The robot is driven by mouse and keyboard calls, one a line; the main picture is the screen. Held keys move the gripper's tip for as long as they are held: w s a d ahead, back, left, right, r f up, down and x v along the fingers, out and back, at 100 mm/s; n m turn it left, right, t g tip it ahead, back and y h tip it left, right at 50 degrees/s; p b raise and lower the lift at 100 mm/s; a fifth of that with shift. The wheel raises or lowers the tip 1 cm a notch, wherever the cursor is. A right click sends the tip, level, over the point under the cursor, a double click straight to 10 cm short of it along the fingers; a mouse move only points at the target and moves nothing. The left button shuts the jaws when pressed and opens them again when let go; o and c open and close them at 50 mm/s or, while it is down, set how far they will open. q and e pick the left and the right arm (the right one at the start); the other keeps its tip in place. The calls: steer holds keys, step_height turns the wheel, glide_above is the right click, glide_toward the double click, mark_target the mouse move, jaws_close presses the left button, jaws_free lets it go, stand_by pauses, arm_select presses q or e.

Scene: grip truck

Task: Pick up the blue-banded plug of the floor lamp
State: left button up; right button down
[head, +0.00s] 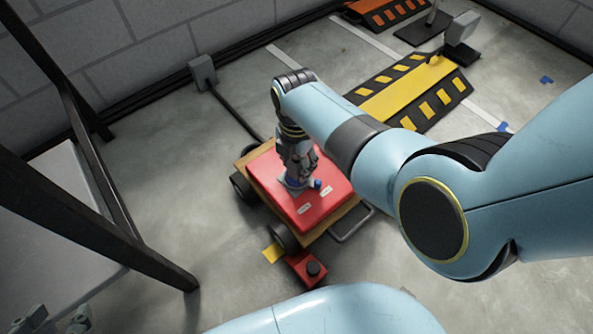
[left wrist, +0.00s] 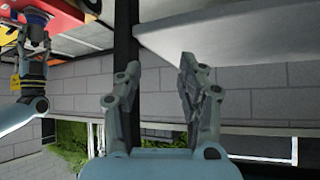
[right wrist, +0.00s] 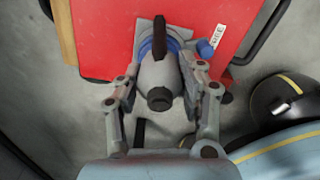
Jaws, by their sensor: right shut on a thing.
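The blue-banded plug (right wrist: 158,75) is a grey, rounded body with a dark cap and a blue ring at its far end, at the red top of a box on a cart. My right gripper (head: 297,168) is shut on it, with a finger on each side in the right wrist view (right wrist: 160,72). Whether the plug touches the red top cannot be told. My left gripper (left wrist: 158,68) is open and empty, near a grey tabletop and a dark post. It shows partly at the lower left of the head view (head: 58,322).
The red box (head: 335,192) has white labels and a small blue knob (head: 317,184), and rests on a wooden cart (head: 350,205). A black cable runs to a grey wall box (head: 203,72). A yellow-black ramp (head: 412,88) lies behind. A black-framed table (head: 60,215) stands at left.

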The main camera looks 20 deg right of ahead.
steer(key=shift+r, duration=0.15)
steer(key=shift+r+p, duration=0.35)
steer(key=shift+p, duration=0.05)
steer(key=shift+w+r+p, duration=0.1)
steer(key=shift+r+p, duration=0.35)
steer(key=shift+r, duration=0.15)
step_height(320, 180, up, 2)
steer(key=shift+p, duration=0.8)
arm_select(q)
step_height(320, 180, up, 8)
steer(key=s+g+p, duration=0.2)
steer(key=g, duration=0.4)
arm_select(e)
steer(key=d+r+p, duration=0.5)
steer(key=d+r, duration=0.2)
steer(key=d, duration=0.4)
arm_select(q)
steer(key=s+a+f+g+p, duration=0.1)
steer(key=s+a+f+p, duration=0.2)
steer(key=s+f, duration=0.4)
steer(key=s+a+f+g+y+p, duration=0.1)
steer(key=s+a+f+g+p, duration=0.1)
steer(key=s+f, duration=0.5)
step_height(320, 180, down, 5)
steer(key=shift+a+r+p, duration=0.1)
steer(key=shift+a+p, duration=0.45)
steer(key=shift+a, duration=0.2)
arm_select(e)
step_height(320, 180, up, 7)
steer(key=shift+d, duration=0.3)
